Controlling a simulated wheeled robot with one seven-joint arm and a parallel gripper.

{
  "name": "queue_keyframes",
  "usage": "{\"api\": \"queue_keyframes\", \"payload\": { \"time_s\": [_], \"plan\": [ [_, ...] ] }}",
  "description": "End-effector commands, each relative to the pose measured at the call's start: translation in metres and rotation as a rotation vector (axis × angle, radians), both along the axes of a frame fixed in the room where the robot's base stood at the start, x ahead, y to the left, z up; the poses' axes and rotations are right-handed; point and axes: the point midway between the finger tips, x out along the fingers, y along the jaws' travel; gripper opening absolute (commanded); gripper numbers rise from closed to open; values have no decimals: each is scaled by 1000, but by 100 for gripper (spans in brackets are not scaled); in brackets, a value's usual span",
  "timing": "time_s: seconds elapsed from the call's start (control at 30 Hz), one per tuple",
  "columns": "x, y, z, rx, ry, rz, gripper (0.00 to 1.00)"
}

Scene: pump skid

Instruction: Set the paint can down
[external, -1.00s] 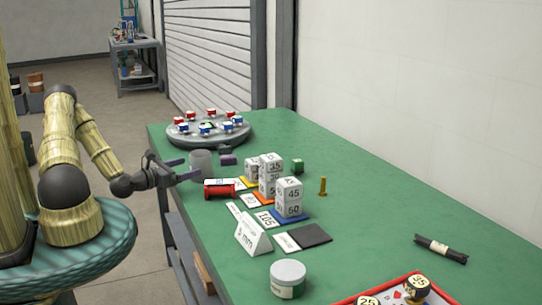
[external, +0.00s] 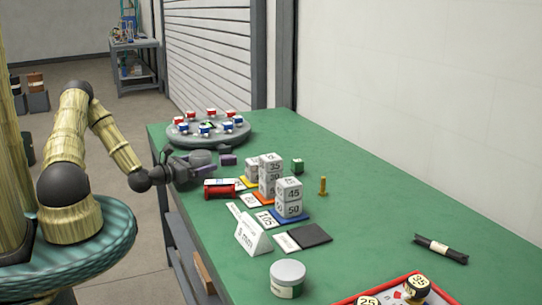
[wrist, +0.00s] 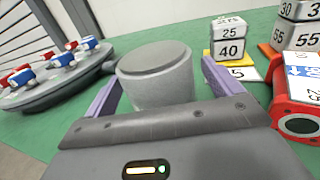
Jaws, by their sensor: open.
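A plain grey can with a flat lid (wrist: 155,78) stands upright on the green table in the wrist view. It also shows in the external view (external: 201,156), partly hidden by my gripper. My gripper (external: 205,168) is open at the table's left edge, with its purple fingers on either side of the can. In the wrist view the can is between the fingers, and I cannot tell whether either one touches it. The can's lower part is hidden by the gripper body.
A round grey carousel (external: 208,132) with red and blue pieces stands behind the can.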

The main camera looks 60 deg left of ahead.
Motion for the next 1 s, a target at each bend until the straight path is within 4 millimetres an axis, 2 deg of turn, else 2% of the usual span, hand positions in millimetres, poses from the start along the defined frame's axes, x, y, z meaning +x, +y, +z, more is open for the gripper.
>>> {"api": "queue_keyframes", "payload": {
  "time_s": [0.03, 0.17, 0.7, 1.0],
  "plan": [
    [8, 2, 1, 1, 0, -1, 91],
    [17, 4, 0, 0, 1, -1, 91],
    [17, 5, 0, -1, 1, 1, 89],
    [17, 5, 0, -1, 1, 1, 30]
  ]
}}
